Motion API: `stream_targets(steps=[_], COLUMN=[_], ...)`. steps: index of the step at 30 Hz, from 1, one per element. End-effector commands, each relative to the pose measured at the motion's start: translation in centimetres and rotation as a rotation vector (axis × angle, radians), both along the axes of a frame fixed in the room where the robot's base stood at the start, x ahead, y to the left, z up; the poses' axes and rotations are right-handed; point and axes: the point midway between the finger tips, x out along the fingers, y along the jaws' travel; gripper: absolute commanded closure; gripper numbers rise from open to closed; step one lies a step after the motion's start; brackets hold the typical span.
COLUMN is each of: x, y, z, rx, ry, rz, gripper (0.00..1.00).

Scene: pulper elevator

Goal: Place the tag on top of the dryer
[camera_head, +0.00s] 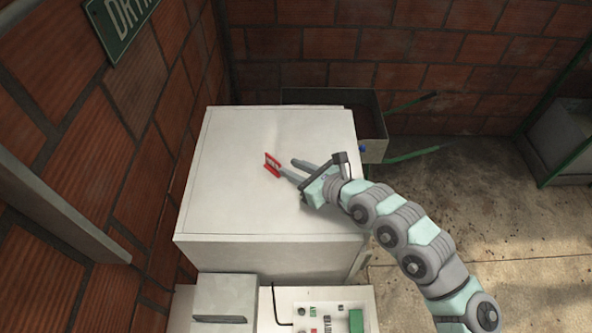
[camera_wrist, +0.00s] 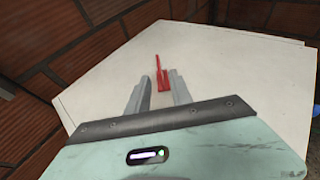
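The red tag (camera_head: 272,165) is a small flat frame-like piece over the white top of the dryer (camera_head: 240,130). It appears to lie on that top, though a small gap beneath is hard to rule out. In the wrist view the tag (camera_wrist: 162,76) is at and just beyond my fingertips, between the two finger lines. My gripper (camera_head: 289,167) reaches in from the right, low over the dryer top. Its two fingers are spread, with clear space between them. One fingertip is very close to the tag; whether they touch I cannot tell.
A control box with buttons (camera_head: 320,309) stands in front of the dryer. A dark trough (camera_head: 345,97) with green handles is behind it. Brick walls close off the left and back. A green sign (camera_head: 121,22) hangs on the left wall. Most of the dryer top is clear.

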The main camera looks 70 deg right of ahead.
Motion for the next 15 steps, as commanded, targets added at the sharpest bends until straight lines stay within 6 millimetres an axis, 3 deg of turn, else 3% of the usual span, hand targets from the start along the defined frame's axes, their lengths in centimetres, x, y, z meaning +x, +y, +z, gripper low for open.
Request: stream_targets(steps=[12, 15], x=[-0.7, 0.1], y=[0.5, 1.2], z=[0.3, 0.1], rx=[0.000, 0.028], ry=[0.001, -0.012], rz=[0.002, 0.019], gripper=[0.73, 0.73])
